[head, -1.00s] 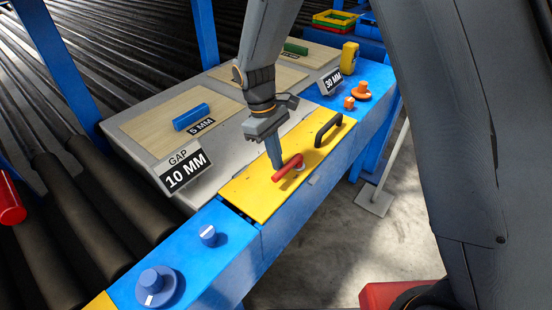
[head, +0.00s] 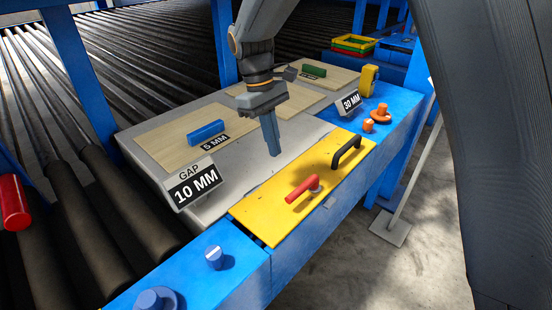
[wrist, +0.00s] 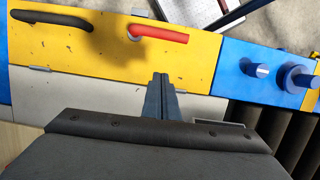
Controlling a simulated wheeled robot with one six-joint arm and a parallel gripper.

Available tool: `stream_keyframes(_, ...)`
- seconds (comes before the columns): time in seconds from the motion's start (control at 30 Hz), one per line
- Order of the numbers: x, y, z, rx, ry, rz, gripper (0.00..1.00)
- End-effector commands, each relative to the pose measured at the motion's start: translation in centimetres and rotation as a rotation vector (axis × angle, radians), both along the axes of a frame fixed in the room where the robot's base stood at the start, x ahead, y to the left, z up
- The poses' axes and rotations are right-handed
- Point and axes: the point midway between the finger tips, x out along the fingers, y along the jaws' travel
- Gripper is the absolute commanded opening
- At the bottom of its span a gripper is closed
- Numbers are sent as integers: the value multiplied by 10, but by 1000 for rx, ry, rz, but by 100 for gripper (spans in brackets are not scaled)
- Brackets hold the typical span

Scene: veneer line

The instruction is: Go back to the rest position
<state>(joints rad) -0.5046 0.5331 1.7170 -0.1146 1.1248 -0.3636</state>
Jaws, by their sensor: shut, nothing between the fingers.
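My gripper (head: 274,150) is shut and empty. In the head view it hangs fingers-down over the grey plate (head: 235,203), behind the yellow panel (head: 265,215) and apart from it. The red lever (head: 303,188) lies on the yellow panel, in front and to the right of the fingertips. In the wrist view the closed fingers (wrist: 161,78) point toward the yellow panel (wrist: 205,55), with the red lever (wrist: 160,34) beyond them and nothing between them. The black handle (head: 347,151) also sits on the yellow panel.
A "10 MM" gap sign (head: 192,186) stands left of my gripper. A blue block (head: 206,132) and a green block (head: 313,71) lie on wood sheets. Blue knobs (head: 213,256) and orange knobs (head: 381,113) sit at the panel's ends. A "30 MM" sign (head: 350,103) stands behind.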

Motion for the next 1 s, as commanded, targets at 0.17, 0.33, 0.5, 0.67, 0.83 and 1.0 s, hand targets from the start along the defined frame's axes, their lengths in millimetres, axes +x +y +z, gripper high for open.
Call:
stream_keyframes(0.17, 0, 0, 6, 0, -1, -3, 0)
stream_keyframes(0.33, -7, -38, 4, 26, -36, -108, 0)
stream_keyframes(0.5, -40, -120, -5, 85, -127, -372, 0)
stream_keyframes(0.67, -88, -187, -17, 133, -227, -639, 0)
stream_keyframes(0.83, -133, -227, -28, 161, -305, -838, 0)
stream_keyframes(1.0, -151, -240, -33, 171, -337, -916, 0)
